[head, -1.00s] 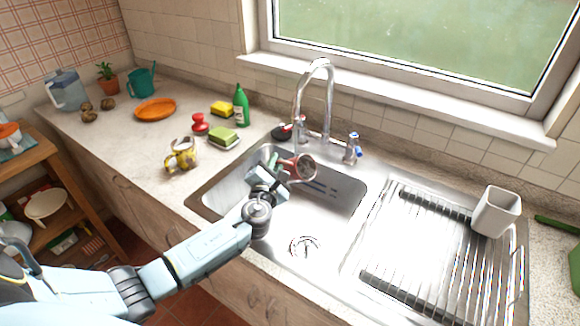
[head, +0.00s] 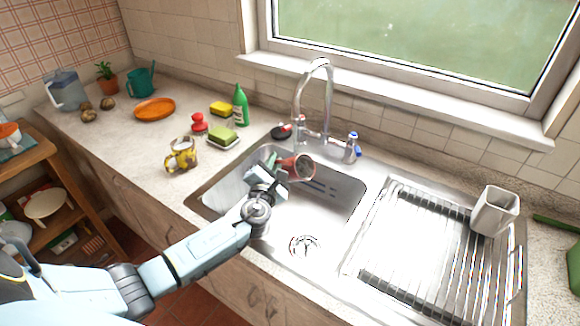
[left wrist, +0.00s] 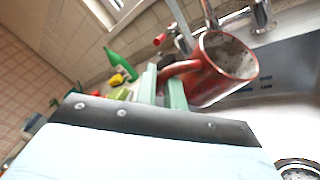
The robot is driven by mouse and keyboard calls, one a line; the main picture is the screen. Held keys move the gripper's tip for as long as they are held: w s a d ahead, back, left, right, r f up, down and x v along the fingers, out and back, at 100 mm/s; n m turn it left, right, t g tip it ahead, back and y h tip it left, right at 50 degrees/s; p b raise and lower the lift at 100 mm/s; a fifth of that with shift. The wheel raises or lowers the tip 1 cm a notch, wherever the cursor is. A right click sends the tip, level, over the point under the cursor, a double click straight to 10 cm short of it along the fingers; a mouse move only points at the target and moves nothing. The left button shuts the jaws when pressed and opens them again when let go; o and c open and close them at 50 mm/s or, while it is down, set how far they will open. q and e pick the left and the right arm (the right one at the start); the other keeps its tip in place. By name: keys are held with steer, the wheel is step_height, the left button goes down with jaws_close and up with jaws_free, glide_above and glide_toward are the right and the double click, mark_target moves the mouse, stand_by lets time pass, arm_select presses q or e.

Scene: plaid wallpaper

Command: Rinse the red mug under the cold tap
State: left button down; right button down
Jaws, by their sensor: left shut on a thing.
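The red mug (head: 299,168) is held over the sink basin (head: 335,192), tilted with its mouth to the right in the head view. My left gripper (head: 272,160) is shut on it; in the left wrist view the green fingers (left wrist: 162,88) close on the handle of the mug (left wrist: 222,72). The mug's inside looks greyish and speckled. The tap (head: 327,95) arches above and behind the mug. Its blue-marked cold handle (head: 352,147) is to the right, its red-marked handle (head: 300,125) to the left. I cannot tell whether water runs. My right gripper is out of view.
A drainboard rack (head: 430,240) with a white cup-like container (head: 494,210) is at the right.

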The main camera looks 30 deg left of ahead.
arm_select(q)
steer(key=shift+d, duration=0.15)
steer(key=shift+a, duration=0.55)
steer(key=shift+d+r, duration=0.1)
steer(key=shift+d, duration=0.1)
steer(key=shift+d+p, duration=0.3)
steer(key=shift+d, duration=0.05)
steer(key=shift+a, duration=0.15)
steer(key=shift+w+a, duration=0.1)
steer(key=shift+a, duration=0.3)
